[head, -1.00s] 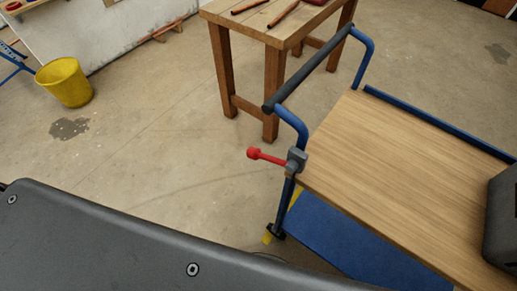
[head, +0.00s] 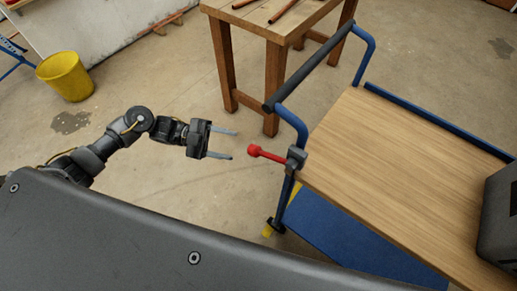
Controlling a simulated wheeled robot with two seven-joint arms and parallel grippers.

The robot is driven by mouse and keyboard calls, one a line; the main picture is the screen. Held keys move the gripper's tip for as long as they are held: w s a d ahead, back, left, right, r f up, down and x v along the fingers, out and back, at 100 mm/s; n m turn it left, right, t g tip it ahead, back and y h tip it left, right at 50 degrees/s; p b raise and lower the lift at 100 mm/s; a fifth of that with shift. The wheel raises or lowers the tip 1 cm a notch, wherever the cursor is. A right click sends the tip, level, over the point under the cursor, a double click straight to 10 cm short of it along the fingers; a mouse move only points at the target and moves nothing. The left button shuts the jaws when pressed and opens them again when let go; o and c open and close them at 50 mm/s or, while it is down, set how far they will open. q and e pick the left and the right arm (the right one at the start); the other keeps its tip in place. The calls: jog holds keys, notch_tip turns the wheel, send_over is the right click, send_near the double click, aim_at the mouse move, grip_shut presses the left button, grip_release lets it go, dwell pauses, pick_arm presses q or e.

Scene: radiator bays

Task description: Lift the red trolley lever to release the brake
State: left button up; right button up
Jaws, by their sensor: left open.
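The red lever (head: 266,154) sticks out to the left from a grey bracket (head: 295,158) at the near left corner of the trolley. It has a round knob at its free end. The trolley has a wooden top (head: 400,170), a blue frame and a black handle bar (head: 308,67). My left gripper (head: 234,145) is open and empty, its two fingers pointing right toward the lever's knob. A small gap shows between the fingertips and the knob. My right gripper is not in view.
A yellow bucket (head: 65,77) stands on the floor at the far left. A dark case (head: 499,215) sits on the trolley top at the right. The floor left of the lever is open.

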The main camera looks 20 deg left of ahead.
aim_at(259, 151)
pick_arm(q)
jog(key=d+p, duration=0.1)
jog(key=d, duration=0.3)
jog(key=d+p, duration=0.2)
jog(key=d, duration=0.2)
jog(key=shift+w+d+r, duration=0.15)
jog(key=shift+d, duration=0.8)
jog(key=shift+c, duration=0.4)
grip_shut()
